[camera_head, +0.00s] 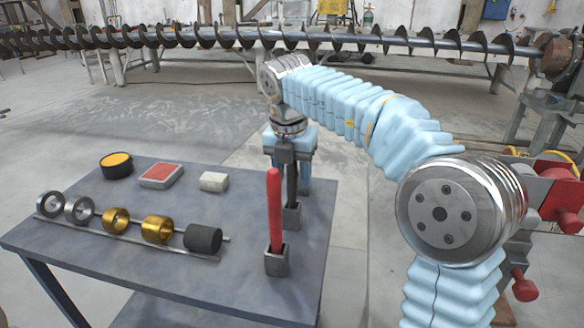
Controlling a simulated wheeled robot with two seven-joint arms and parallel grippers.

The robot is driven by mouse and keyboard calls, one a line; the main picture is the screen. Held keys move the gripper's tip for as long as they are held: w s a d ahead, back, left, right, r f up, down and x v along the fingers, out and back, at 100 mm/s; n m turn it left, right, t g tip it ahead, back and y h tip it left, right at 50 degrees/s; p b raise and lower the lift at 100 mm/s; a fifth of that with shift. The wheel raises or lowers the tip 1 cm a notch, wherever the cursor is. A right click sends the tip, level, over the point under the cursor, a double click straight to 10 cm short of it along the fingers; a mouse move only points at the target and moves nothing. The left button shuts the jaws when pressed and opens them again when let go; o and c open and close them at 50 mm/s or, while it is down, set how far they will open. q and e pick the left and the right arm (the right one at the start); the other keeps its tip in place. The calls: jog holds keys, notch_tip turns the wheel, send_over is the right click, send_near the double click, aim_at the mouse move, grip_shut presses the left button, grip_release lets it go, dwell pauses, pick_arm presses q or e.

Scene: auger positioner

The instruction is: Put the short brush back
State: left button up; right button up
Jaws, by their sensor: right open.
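My right gripper (287,158) is open, pointing down over the back right part of the table. A dark upright handle (291,187), which may be the short brush, stands in the rear square holder (291,216) directly below it. The handle's top meets the dark jaw parts in the picture, so I cannot tell whether the fingers are around it or just above it. A red-handled tool (274,210) stands upright in the front square holder (276,262). Any bristles are hidden inside the holders. My left gripper is not in view.
The grey table (150,285) carries a rail with steel rings (78,210), brass rings (157,229) and a black cylinder (203,238). Behind them are a yellow-topped round tin (116,165), a red-topped block (161,175) and a pale block (214,181). A long auger (200,38) spans the back.

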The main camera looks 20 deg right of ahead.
notch_tip(320, 180, up, 12)
jog(key=s+a, duration=0.1)
jog(key=shift+s+a, duration=0.15)
jog(key=shift+s, duration=0.05)
dwell(0.3)
